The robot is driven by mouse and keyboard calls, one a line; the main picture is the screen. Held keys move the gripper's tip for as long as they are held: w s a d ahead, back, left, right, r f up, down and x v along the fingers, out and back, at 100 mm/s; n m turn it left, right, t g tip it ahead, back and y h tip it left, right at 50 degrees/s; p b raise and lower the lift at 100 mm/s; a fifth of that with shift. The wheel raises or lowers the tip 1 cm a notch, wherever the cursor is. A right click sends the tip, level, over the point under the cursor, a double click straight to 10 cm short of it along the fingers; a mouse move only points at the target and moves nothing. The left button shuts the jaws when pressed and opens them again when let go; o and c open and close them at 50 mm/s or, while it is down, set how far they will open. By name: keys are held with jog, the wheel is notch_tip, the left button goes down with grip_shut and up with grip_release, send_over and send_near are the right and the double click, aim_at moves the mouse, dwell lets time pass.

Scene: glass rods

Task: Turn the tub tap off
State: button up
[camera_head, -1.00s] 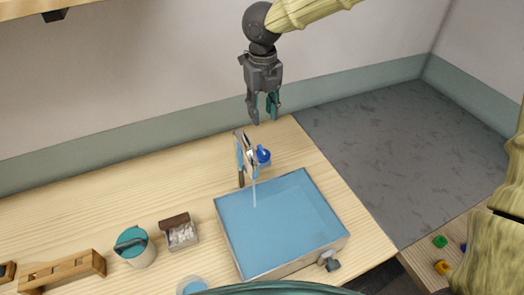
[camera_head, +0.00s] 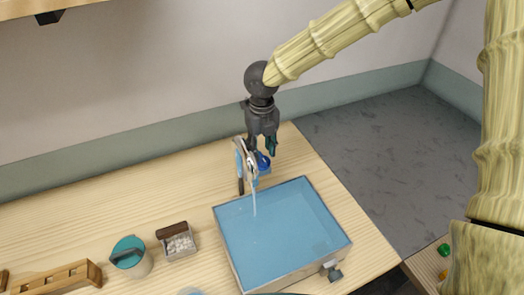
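The tub (camera_head: 340,248) is a square basin filled with blue water at the right end of the wooden bench. The tap (camera_head: 240,172) stands at its back edge, and a thin stream runs from it into the water. A blue knob (camera_head: 263,166) is on the tap's right side. My gripper (camera_head: 262,146) points down at the tap from above and behind, its fingers close around or beside the knob. The fingers look apart, but they partly overlap the tap and knob, so contact is unclear.
A teal-topped pot (camera_head: 130,256), a small box of white pieces (camera_head: 180,246) and a wooden rack (camera_head: 58,278) stand to the left. A grey fitting (camera_head: 334,273) sticks out of the tub's front right corner. The bench behind the pot is clear.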

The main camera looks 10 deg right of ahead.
aim_at(262, 159)
jog(key=shift+f, duration=1.4)
grip_shut()
